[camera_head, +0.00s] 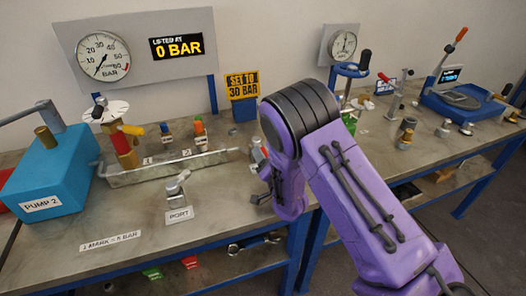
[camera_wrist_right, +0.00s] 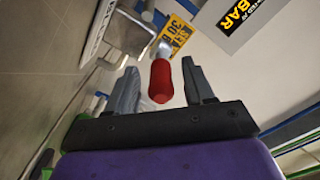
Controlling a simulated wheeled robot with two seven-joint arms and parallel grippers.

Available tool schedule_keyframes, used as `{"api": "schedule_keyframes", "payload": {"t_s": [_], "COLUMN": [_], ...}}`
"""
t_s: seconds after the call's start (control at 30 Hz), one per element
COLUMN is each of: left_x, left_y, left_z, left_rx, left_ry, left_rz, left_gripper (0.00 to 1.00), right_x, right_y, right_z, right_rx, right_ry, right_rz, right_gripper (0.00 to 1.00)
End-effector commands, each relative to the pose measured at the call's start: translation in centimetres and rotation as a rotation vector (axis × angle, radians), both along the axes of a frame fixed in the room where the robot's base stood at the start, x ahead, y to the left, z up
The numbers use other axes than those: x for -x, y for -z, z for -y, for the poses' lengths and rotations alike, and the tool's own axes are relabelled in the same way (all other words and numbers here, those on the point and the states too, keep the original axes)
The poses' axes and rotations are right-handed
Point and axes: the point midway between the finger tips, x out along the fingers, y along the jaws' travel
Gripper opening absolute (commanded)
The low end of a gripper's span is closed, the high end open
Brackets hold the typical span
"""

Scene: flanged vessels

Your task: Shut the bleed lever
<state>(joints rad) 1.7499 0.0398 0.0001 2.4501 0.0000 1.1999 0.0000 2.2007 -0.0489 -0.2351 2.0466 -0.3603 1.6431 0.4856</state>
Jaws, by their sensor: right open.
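A red-handled lever (camera_wrist_right: 161,82) with a pale metal shank shows in the right wrist view; I take it as the bleed lever. Its red grip lies between the two fingers of my right gripper (camera_wrist_right: 157,72), with gaps on both sides. The gripper is open. In the head view my right gripper (camera_head: 263,180) is at the right end of the metal tray, largely hidden by my purple arm. Only a bit of the lever (camera_head: 265,152) shows there, so its angle is unclear. My left gripper is not in view.
The yellow sign (camera_head: 242,86) is behind.

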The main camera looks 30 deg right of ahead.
Motion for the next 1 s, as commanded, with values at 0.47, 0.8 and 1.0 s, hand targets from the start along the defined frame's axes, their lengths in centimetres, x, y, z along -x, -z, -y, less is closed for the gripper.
{"api": "schedule_keyframes", "payload": {"t_s": [0.47, 0.8, 1.0], "left_x": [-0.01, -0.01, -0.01], "left_y": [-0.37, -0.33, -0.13], "left_z": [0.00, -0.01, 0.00], "left_rx": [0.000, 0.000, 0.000], "left_ry": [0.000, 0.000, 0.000], "left_rz": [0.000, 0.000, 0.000], "left_gripper": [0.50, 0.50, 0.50], "right_x": [-1.44, -1.44, -1.56], "right_y": [0.07, 0.10, 0.16], "right_z": [0.46, 0.37, -0.09], "right_rx": [0.000, 0.000, -0.003], "right_ry": [0.001, 0.008, 0.066], "right_rz": [-0.001, -0.001, -0.001], "right_gripper": [0.30, 0.00, 0.00]}}
